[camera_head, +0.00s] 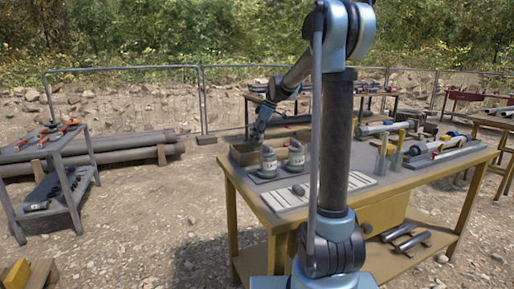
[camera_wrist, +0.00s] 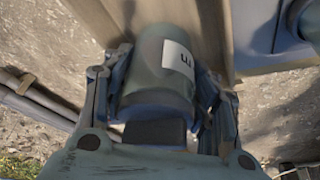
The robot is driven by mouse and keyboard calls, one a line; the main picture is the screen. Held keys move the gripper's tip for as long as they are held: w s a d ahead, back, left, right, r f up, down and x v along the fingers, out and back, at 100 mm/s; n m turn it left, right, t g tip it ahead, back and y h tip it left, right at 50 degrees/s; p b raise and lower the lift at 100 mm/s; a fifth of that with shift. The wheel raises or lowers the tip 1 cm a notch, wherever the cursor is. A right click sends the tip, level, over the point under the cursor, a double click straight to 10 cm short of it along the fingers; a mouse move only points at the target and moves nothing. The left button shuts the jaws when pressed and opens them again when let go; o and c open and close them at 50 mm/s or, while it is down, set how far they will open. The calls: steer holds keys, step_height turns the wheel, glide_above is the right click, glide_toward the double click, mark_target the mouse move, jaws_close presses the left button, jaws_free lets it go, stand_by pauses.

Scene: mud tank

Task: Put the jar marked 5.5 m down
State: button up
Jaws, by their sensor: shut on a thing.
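My gripper (camera_wrist: 160,85) is shut on a grey-green jar (camera_wrist: 150,62), with one finger along each side. The jar carries a white label (camera_wrist: 178,62) with a dark mark on its visible part; I cannot read it as 5.5 m. Two labelled grey jars, one (camera_head: 268,163) and another (camera_head: 296,157), stand on the bench just right of the box. Their labels are too small to read.
The workbench (camera_head: 285,208) has a pale marked strip (camera_head: 330,192) at its front. Tubes and tools crowd its right half. A side table with red-handled tools (camera_head: 50,135) stands at left. In the wrist view, a tan wooden surface (camera_wrist: 212,35) lies beside the jar.

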steer(key=shift+f, duration=2.15)
steer(key=o, duration=1.3)
steer(key=v, duration=1.2)
steer(key=shift+s+d, duration=0.1)
steer(key=shift+d, duration=0.05)
